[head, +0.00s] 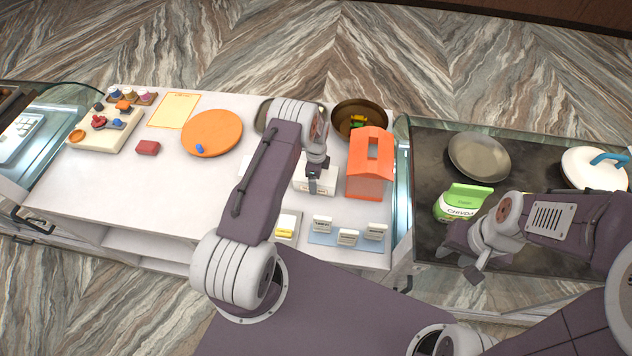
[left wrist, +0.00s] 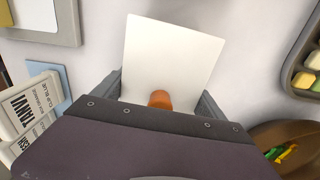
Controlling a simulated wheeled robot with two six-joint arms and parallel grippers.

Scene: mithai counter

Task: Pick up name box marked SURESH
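Three small white name boxes (head: 348,237) stand on a blue mat (head: 313,238) near the counter's front edge. In the left wrist view one box (left wrist: 38,98) reads TANVI. The box beside it (left wrist: 18,150) is partly cut off, with a name ending in ESH; its full name is not legible. My left gripper (head: 314,182) is behind that mat, over a larger white box (head: 327,184). In the left wrist view its fingers are wide apart, with the white box (left wrist: 165,55) and an orange knob-like piece (left wrist: 160,98) between them. My right gripper (head: 478,262) is over the dark right counter, its fingers unclear.
An orange house-shaped box (head: 368,180) stands right of my left gripper, with a brown bowl (head: 345,108) behind it. A green-and-white packet (head: 458,202) stands close to my right gripper. An orange round board (head: 215,130) lies left; the counter's front left is clear.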

